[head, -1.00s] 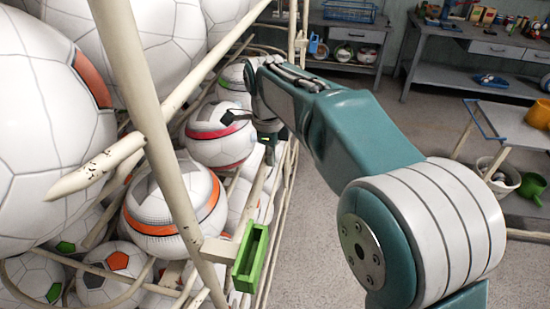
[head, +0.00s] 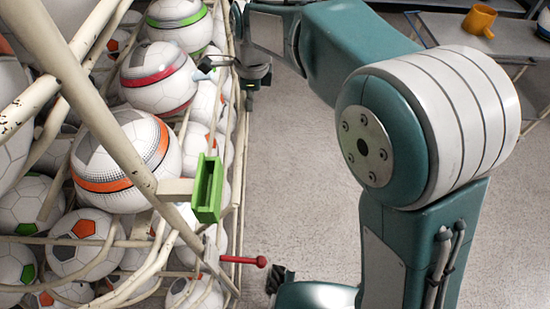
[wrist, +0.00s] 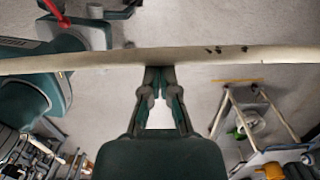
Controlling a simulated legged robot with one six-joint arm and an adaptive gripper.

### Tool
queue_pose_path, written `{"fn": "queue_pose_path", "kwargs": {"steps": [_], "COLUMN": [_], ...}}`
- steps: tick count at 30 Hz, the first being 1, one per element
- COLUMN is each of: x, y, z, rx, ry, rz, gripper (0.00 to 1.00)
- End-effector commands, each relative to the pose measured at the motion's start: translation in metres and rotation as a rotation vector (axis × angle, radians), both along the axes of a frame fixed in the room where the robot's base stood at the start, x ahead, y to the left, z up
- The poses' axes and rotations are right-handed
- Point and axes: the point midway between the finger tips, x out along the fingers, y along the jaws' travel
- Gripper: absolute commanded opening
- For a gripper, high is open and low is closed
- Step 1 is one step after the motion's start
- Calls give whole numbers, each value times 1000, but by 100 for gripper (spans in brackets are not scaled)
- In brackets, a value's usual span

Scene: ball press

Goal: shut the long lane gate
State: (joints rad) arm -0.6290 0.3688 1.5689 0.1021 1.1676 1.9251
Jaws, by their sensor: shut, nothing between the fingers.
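A long cream bar (wrist: 230,57) crosses the wrist view from side to side; I cannot tell for sure whether it is the long lane gate. My gripper (wrist: 158,72) is shut and empty, with its fingertips at the near edge of this bar. I cannot tell whether they touch it. Cream rack bars (head: 110,125) stand in front of the balls.
Several white balls (head: 158,78) with coloured patches fill the rack on the left. A red-knobbed rod (head: 245,261) sticks out at the rack's lower right; it also shows in the wrist view (wrist: 51,9). A table with an orange mug (head: 479,20) stands far right.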

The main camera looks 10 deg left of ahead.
Motion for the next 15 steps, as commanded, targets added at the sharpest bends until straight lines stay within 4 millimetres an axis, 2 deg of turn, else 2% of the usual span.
{"fn": "queue_pose_path", "kwargs": {"steps": [3, 15], "x": [3, 11], "y": [-16, -46], "z": [-13, -54], "rx": [89, 346], "ry": [25, 87], "rz": [-7, -7], "gripper": [0, 0]}}
